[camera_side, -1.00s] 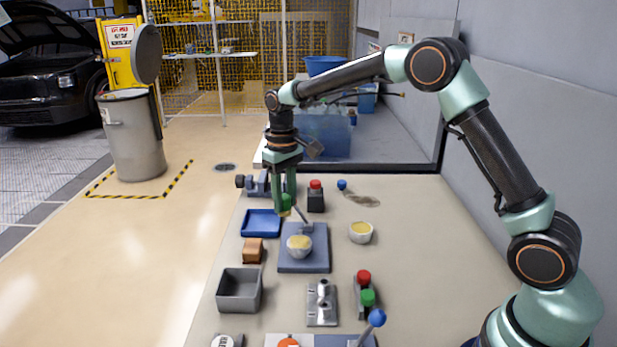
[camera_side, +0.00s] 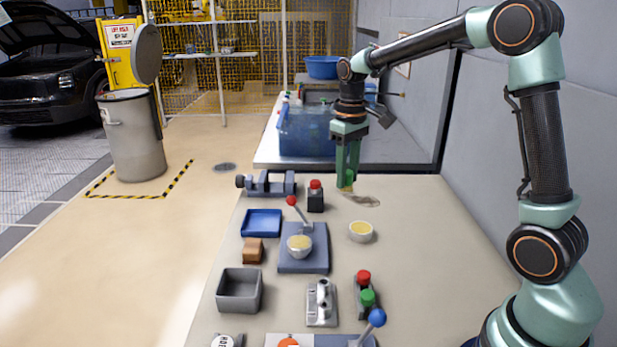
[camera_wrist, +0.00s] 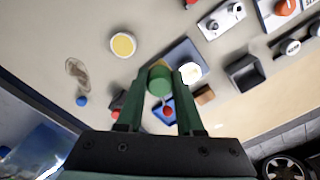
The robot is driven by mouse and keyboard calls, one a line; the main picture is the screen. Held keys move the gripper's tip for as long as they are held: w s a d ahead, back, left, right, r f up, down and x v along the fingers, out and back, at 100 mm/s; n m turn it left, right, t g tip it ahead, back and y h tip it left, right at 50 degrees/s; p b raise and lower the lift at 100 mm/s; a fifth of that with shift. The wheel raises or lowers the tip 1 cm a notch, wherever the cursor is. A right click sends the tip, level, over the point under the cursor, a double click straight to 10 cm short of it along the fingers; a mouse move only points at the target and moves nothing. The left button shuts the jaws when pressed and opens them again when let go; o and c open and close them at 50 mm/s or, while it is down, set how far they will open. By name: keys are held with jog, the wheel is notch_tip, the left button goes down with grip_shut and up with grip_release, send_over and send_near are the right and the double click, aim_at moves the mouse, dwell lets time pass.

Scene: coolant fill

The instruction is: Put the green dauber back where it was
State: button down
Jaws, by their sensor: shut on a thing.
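My gripper (camera_side: 347,182) is shut on the green dauber, above the back part of the bench. In the wrist view the dauber's round green end (camera_wrist: 160,79) sits between the fingertips of my gripper (camera_wrist: 160,78). In the side view the fingers cover most of the dauber, and a small yellowish tip (camera_side: 347,189) shows below them. It looks close to the bench, but I cannot tell whether it touches. A brownish smear (camera_side: 366,201) lies just right of the gripper. In the wrist view the smear (camera_wrist: 77,73) is left of the dauber.
A white cup with yellow content (camera_side: 361,231) stands in front of the gripper. Another cup (camera_side: 299,246) sits on a blue-grey lever base (camera_side: 288,267). A red-topped black block (camera_side: 315,200) stands left. A blue ball (camera_wrist: 82,101) lies by the smear. The bench's right side is clear.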

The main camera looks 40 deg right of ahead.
jog(key=s+d, duration=0.3)
jog(key=s, duration=0.2)
jog(key=f, duration=1.8)
jog(key=shift+w+f, duration=0.25)
jog(key=shift+f, duration=0.05)
jog(key=shift+f, duration=0.1)
jog(key=c, duration=0.5)
grip_release()
jog(key=shift+c, duration=0.2)
